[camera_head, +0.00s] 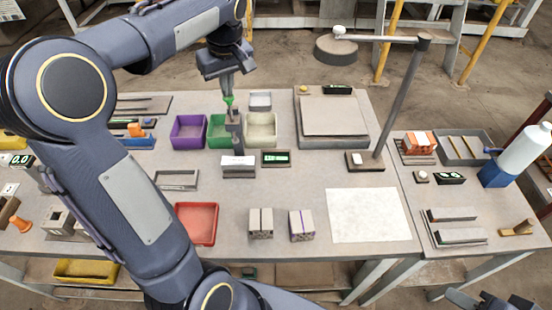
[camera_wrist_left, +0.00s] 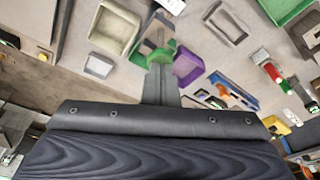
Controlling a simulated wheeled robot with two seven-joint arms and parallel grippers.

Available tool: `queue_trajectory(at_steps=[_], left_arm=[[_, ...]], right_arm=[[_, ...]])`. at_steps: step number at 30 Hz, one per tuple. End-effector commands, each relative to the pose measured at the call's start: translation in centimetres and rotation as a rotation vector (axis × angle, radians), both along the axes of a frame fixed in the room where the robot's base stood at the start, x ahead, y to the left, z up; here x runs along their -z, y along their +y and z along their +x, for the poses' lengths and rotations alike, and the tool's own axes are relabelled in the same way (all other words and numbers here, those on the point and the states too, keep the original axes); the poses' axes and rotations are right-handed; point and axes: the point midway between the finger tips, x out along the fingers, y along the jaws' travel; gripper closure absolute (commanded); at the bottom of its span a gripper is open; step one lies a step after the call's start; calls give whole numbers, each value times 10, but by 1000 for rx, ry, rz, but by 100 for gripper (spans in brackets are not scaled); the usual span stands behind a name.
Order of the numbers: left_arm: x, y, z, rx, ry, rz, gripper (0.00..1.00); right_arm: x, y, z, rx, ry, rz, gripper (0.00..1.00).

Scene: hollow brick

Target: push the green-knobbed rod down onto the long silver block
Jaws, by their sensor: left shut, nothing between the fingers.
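My left gripper (camera_head: 228,92) is shut and empty, pointing down just above the green knob (camera_head: 229,101) of the rod. In the left wrist view its fingertips (camera_wrist_left: 160,72) are right at the green knob (camera_wrist_left: 162,54); whether they touch cannot be told. The rod stands upright at a grey press post (camera_head: 235,127) in front of the green bin. The silver block (camera_head: 238,160) sits at the foot of this press; the gap between rod and block is hard to make out. A dark part at the bottom right edge seems to be my right gripper (camera_head: 482,301), cut off by the frame.
A purple bin (camera_head: 175,133), green bin (camera_head: 212,143) and cream bin (camera_head: 273,130) stand close around the press. A small green display (camera_head: 276,158) is right of the block. A red tray (camera_head: 196,240) and two hollow bricks (camera_head: 261,234) (camera_head: 301,236) lie nearer.

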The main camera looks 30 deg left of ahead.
Motion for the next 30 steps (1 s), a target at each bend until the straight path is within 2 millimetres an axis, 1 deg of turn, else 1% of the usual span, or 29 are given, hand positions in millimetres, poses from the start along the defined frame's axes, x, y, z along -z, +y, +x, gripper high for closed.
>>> queue_trajectory(at_steps=[30], left_arm=[[32, 0, 0, 0, 0, 0, 100]], right_arm=[[24, 0, 0, 0, 0, 0, 64]])
